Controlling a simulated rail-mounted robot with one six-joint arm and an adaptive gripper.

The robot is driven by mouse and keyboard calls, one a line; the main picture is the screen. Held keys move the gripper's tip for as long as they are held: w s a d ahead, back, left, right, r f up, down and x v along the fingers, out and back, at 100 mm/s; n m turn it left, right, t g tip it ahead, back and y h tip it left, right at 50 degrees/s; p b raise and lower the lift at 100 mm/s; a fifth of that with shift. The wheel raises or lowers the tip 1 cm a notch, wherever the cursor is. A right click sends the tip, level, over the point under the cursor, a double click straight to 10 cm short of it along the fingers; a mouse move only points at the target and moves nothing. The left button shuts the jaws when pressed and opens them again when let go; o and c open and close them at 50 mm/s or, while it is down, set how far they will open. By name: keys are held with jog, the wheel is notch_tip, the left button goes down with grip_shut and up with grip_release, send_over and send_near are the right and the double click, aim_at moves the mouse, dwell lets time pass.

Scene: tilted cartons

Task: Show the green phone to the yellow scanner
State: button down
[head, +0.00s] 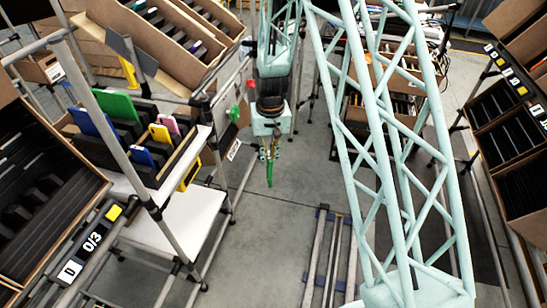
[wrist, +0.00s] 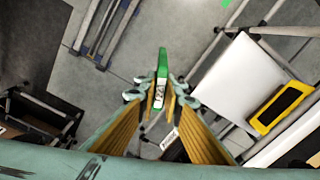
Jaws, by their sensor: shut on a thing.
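My gripper (head: 269,153) is shut on the green phone (head: 270,174), which hangs below the fingertips over open floor. In the wrist view the fingers (wrist: 161,100) pinch the phone (wrist: 162,62) edge-on, with a white label showing on it near the fingertips. The yellow scanner (wrist: 283,107), a yellow frame around a dark face, is at the right of the wrist view beside a white tabletop. In the head view the scanner (head: 190,175) is partly hidden below a carton, left of my gripper and apart from the phone.
A tilted carton (head: 178,165) at left holds green, blue, yellow and pink items. A white shelf (head: 185,215) lies below it, with metal posts and rails around. Other tilted cartons (head: 512,205) stand at right. The floor (head: 262,255) under my gripper is clear.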

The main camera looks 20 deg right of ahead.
jog(key=w+a+r+m+g+y+p, duration=0.1)
jog(key=a+r+m+g+p, duration=0.1)
jog(key=a+p, duration=0.2)
jog(key=w+a+r+m+g+p, duration=0.1)
jog(key=a+r+m+p, duration=0.2)
jog(key=a, duration=0.7)
jog(key=shift+w+g+y+p, duration=0.3)
jog(key=shift+g+y+p, duration=0.1)
jog(key=shift+p, duration=0.2)
jog(key=shift+f, duration=0.15)
jog(key=w+a+f+b, duration=0.1)
jog(key=w+a+f, duration=0.1)
jog(key=a+f, duration=0.2)
jog(key=shift+w+f, duration=0.3)
jog(key=shift+f, duration=0.35)
